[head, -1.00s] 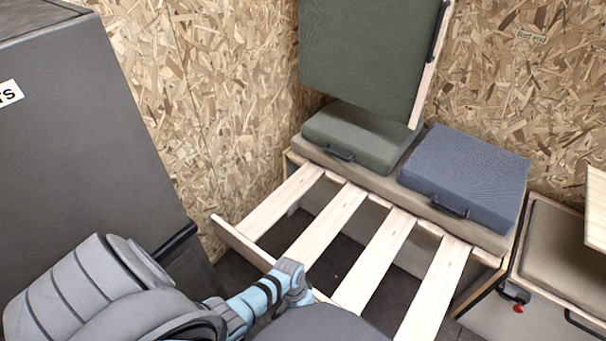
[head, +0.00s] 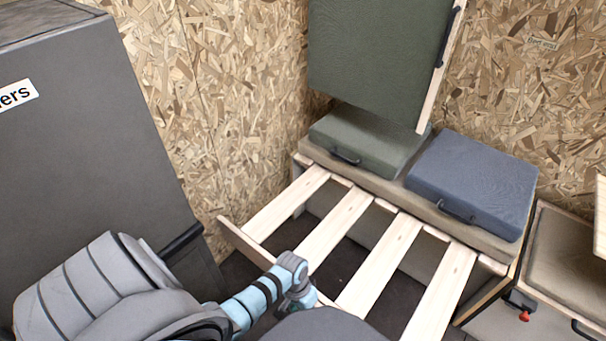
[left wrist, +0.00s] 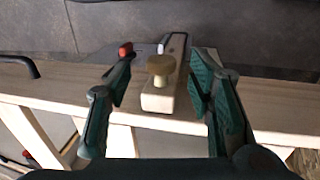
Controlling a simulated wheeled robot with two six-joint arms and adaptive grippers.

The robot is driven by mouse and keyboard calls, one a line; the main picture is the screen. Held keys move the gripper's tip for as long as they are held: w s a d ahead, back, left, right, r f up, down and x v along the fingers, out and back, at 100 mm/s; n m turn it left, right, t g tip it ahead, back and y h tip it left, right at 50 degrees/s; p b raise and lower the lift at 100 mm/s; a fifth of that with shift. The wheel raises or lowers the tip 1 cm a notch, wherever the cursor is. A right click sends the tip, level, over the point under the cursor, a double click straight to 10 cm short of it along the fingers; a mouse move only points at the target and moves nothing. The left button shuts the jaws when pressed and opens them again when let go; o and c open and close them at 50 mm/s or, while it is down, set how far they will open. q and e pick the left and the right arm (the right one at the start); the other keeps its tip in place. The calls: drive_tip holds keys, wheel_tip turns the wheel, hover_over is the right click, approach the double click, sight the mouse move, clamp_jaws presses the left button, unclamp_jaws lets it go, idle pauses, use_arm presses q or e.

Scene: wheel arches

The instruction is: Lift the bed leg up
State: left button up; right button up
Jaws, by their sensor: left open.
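The slatted bed frame (head: 341,228) is pulled out, its pale slats running to a front rail (head: 246,243). My left gripper (head: 301,291) is at that front rail in the head view, its fingers partly hidden by my own body. In the left wrist view its open fingers (left wrist: 160,72) stand on either side of a short pale wooden piece with a brass knob (left wrist: 161,66), seemingly the bed leg (left wrist: 158,99), at the rail (left wrist: 60,86). I see a gap on both sides of the knob. The leg is hidden in the head view. My right gripper is not in view.
A tall grey cabinet (head: 80,130) stands at the left. Green (head: 365,145) and blue (head: 472,182) cushions lie on the bench behind the slats. A green panel (head: 380,60) stands upright above. A unit with a red knob (head: 524,316) is at the right.

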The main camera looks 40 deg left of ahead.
use_arm(q)
wheel_tip(320, 180, up, 9)
drive_tip(key=a, duration=0.2)
drive_tip(key=shift+r, duration=0.15)
